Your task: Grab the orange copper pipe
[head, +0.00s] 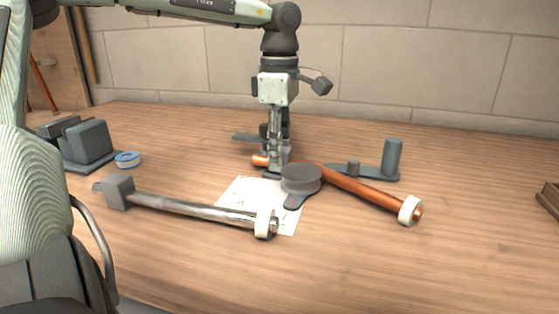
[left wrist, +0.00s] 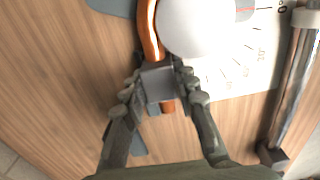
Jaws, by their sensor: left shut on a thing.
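The orange copper pipe (head: 362,189) lies slantwise on the table, with a white ring (head: 410,210) near its right end. Its left end (head: 260,160) shows just past my left gripper (head: 274,168). In the left wrist view, the copper pipe (left wrist: 149,30) runs into a grey block (left wrist: 158,83), with a short copper stub below it. My left gripper (left wrist: 158,82) is shut on this block of the pipe, one finger on each side. In the head view, the gripper hides the block. My right gripper is not in view.
A silver pipe (head: 190,206) lies in front. A grey stand with a post (head: 392,158) is behind. A blue-white tape roll (head: 127,159) sits left. The right front is clear.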

